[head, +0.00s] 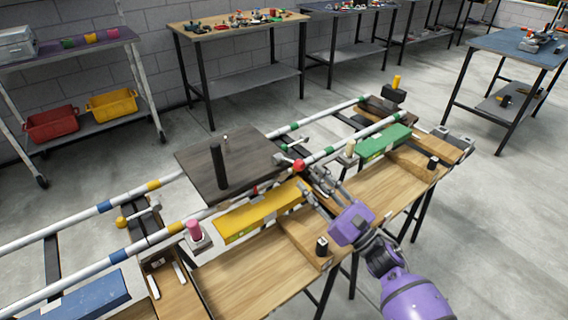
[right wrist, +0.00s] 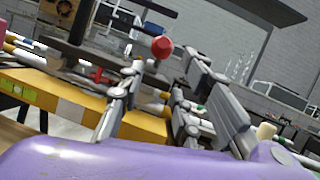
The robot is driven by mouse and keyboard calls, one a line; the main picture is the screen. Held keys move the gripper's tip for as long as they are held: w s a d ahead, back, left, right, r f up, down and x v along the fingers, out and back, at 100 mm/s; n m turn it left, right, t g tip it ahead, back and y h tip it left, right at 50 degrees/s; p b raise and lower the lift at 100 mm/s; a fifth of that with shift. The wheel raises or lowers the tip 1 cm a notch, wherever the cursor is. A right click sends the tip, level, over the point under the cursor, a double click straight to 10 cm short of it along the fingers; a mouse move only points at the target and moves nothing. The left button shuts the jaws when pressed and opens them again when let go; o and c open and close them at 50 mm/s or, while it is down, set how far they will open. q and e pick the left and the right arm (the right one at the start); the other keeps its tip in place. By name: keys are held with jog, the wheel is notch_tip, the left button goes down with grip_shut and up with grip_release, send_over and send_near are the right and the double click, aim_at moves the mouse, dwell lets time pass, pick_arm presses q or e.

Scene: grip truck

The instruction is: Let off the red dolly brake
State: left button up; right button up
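The red dolly brake shows as a red ball knob (head: 298,165) at the front right edge of the dark dolly platform (head: 190,160), beside the near white rail. In the right wrist view the red knob (right wrist: 162,47) appears between and beyond my finger ends. My right gripper (head: 313,182) reaches in from the lower right, close to the knob. In the right wrist view the two fingers of my right gripper (right wrist: 160,85) are spread apart with nothing clamped between them. Whether they touch the knob cannot be told. The brake's lower part is largely hidden. My left gripper is not in view.
A yellow box (head: 262,212) and a green box (head: 383,141) lie on the near wooden bench (head: 370,190). A yellow ball knob (head: 122,222) and a green ball knob (head: 282,142) sit elsewhere along the rails. A black post (head: 218,168) stands on the platform.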

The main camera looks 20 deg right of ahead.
aim_at(292, 162)
jog(key=p+x, duration=0.1)
jog(key=x, duration=0.7)
jog(key=shift+c, duration=0.4)
grip_shut()
jog(key=shift+s, duration=0.1)
